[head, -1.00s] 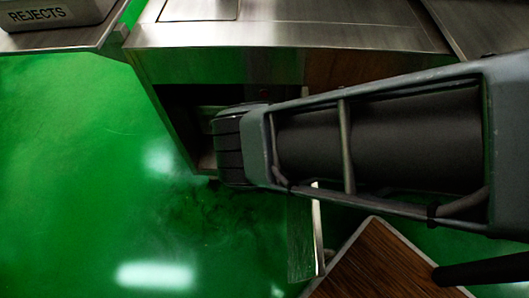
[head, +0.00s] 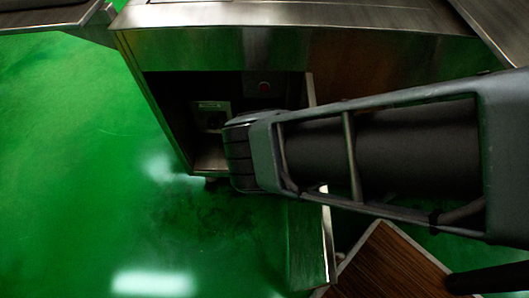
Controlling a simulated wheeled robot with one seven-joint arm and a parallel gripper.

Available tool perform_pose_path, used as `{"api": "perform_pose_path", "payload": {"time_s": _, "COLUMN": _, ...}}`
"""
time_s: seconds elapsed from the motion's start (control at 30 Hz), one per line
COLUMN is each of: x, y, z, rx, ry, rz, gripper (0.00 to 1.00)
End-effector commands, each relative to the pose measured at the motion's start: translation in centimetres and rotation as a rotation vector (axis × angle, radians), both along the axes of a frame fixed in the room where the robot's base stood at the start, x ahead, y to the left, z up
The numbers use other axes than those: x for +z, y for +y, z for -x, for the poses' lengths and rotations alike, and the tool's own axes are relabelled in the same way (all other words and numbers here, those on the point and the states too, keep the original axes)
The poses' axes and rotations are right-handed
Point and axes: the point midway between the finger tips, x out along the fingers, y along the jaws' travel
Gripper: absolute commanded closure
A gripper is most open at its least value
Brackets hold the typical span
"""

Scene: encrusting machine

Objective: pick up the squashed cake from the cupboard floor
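The cupboard (head: 160,115) under the steel machine is open, and its inside is dark. Part of the cupboard floor (head: 208,163) shows at the lower left of the opening, and no cake is visible on that part. My arm (head: 400,145) reaches in from the right, and its black ridged joint (head: 238,150) is at the cupboard's mouth. The arm covers much of the opening. My gripper is not visible, nor is the squashed cake.
The cupboard door (head: 310,245) stands open below my arm. A wood-topped piece (head: 385,265) is at the lower right. Green floor (head: 80,180) is clear at left.

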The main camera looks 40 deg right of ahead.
Motion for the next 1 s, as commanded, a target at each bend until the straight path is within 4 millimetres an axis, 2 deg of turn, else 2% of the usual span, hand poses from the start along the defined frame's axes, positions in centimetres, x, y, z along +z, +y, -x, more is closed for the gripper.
{"api": "perform_pose_path", "payload": {"time_s": 0.07, "x": 0.02, "y": 0.00, "z": 0.00, "rx": 0.000, "ry": 0.000, "rz": 0.000, "gripper": 0.06}}
{"api": "perform_pose_path", "payload": {"time_s": 0.67, "x": 0.02, "y": 0.01, "z": -0.01, "rx": 0.000, "ry": 0.000, "rz": 0.000, "gripper": 0.64}}
{"api": "perform_pose_path", "payload": {"time_s": 0.87, "x": 0.07, "y": 0.01, "z": -0.02, "rx": 0.000, "ry": 0.000, "rz": 0.000, "gripper": 0.64}}
{"api": "perform_pose_path", "payload": {"time_s": 1.0, "x": 0.90, "y": 0.01, "z": -0.06, "rx": -0.001, "ry": -0.002, "rz": 0.000, "gripper": 0.64}}
